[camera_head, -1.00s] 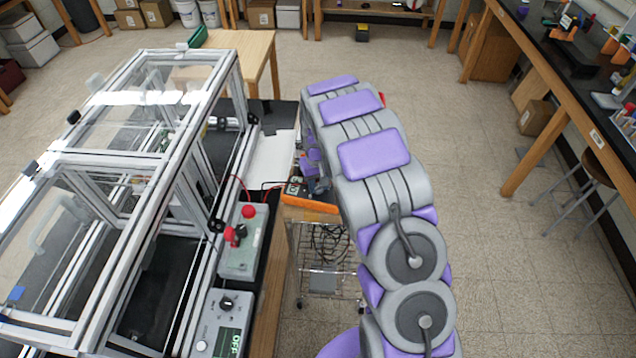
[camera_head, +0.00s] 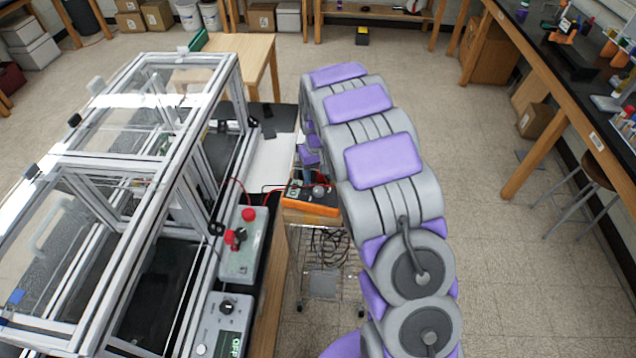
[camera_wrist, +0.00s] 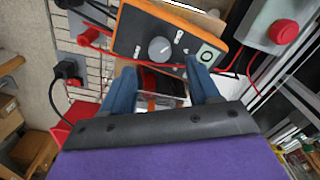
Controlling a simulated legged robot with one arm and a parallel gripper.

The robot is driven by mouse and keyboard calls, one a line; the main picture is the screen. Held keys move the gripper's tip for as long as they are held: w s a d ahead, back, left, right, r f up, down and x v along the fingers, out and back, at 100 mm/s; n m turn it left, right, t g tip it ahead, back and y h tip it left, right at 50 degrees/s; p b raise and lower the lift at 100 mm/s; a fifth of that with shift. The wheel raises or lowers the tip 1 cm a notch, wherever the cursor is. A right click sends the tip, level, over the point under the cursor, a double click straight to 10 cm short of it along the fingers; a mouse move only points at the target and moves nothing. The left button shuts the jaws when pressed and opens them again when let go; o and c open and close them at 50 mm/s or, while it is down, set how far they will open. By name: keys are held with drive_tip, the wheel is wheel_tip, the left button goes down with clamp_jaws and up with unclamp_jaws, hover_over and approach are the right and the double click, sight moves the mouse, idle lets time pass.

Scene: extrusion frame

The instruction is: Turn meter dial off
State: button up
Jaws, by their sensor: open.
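The orange-edged meter (camera_head: 316,201) lies on the bench edge beside the extrusion frame, partly behind my arm. In the wrist view the meter (camera_wrist: 140,30) has a dark face with a round grey dial (camera_wrist: 160,49), white marks and a small square display or label. I cannot read the dial's setting. My gripper (camera_wrist: 163,78) is open and empty, with its two blue fingers apart below the dial in the picture. I cannot tell whether the fingers touch the meter. In the head view my arm hides most of the gripper.
A grey control box (camera_head: 243,245) with red buttons stands left of the meter, and another box with a knob (camera_head: 222,325) is nearer. Red leads (camera_wrist: 90,36) run to the meter. The extrusion frame (camera_head: 190,150) fills the left. Open floor (camera_head: 500,260) lies right.

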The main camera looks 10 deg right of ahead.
sight(318, 189)
wheel_tip(318, 189, up, 11)
drive_tip(key=shift+r, duration=0.15)
idle(0.5)
drive_tip(key=s+f+m+g+b, duration=0.1)
drive_tip(key=s+b, duration=0.6)
drive_tip(key=s, duration=3.5)
drive_tip(key=shift+s+a+g, duration=0.2)
drive_tip(key=shift+s+g, duration=0.1)
drive_tip(key=shift+g, duration=0.1)
